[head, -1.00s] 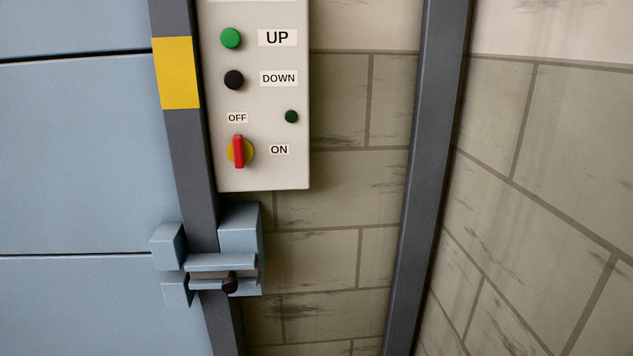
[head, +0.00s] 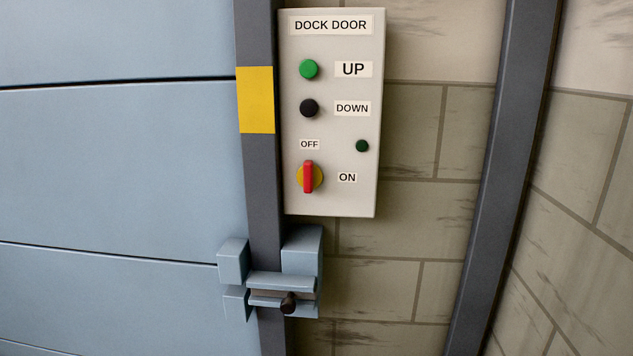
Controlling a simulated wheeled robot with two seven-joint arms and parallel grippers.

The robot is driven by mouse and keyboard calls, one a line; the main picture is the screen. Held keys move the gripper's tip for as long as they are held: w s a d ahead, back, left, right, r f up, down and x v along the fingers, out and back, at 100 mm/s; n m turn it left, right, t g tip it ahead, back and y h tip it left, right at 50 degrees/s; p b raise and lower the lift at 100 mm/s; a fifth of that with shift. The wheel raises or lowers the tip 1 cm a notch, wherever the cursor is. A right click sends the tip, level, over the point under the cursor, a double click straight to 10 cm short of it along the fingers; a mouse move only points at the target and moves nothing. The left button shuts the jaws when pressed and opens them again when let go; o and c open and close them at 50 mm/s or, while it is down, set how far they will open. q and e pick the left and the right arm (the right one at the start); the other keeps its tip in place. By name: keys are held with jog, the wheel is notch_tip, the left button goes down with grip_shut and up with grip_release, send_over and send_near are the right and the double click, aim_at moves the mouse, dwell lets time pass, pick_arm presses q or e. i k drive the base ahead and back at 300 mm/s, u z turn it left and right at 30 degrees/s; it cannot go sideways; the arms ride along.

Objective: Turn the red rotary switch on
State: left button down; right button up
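The red rotary switch (head: 308,177) sits on a round yellow base low on a pale control box (head: 332,203). Its red handle stands upright, in line with the OFF label (head: 309,144) above it. The ON label (head: 347,177) is to its right. A small dark green lamp (head: 362,146) on the box looks unlit. Neither of my grippers shows in the head view.
The box also has a green UP button (head: 308,69) and a black DOWN button (head: 309,108). A blue latch (head: 302,250) with a dark knob (head: 289,302) juts out below the box. A blue panelled door (head: 120,170) fills the left; a block wall is behind.

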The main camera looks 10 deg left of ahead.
aim_at(310, 176)
jog(key=k, duration=0.5)
jog(key=u, duration=1.45)
jog(key=i, duration=1.3)
jog(key=z, duration=1.8)
jog(key=i, duration=0.2)
